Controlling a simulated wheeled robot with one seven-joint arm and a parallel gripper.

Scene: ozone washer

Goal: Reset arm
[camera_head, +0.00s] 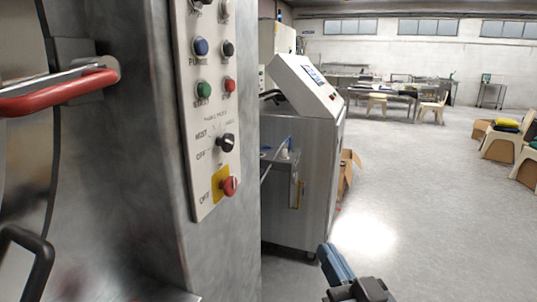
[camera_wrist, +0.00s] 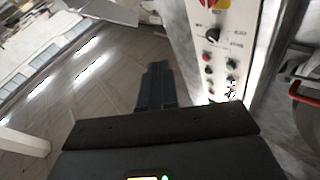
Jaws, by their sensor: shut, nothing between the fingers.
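My gripper (camera_head: 328,252) shows at the bottom of the head view, right of the washer, over the open floor. In the wrist view its dark blue-grey fingers (camera_wrist: 155,70) are together, with nothing between them. The ozone washer's control panel (camera_head: 205,95) is close at the left in the head view, with coloured push buttons, a black selector knob (camera_head: 226,142) and a red emergency knob (camera_head: 229,186) on a yellow plate. In the wrist view the panel (camera_wrist: 222,60) stands to the right of the fingers, apart from them.
A red handle (camera_head: 60,92) sticks out from the washer's door at the left. A second steel machine (camera_head: 312,150) stands behind my gripper. Tables (camera_head: 385,90), a chair (camera_head: 433,110) and chairs with cloths (camera_head: 505,140) are farther back. The grey floor (camera_head: 430,220) at the right is clear.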

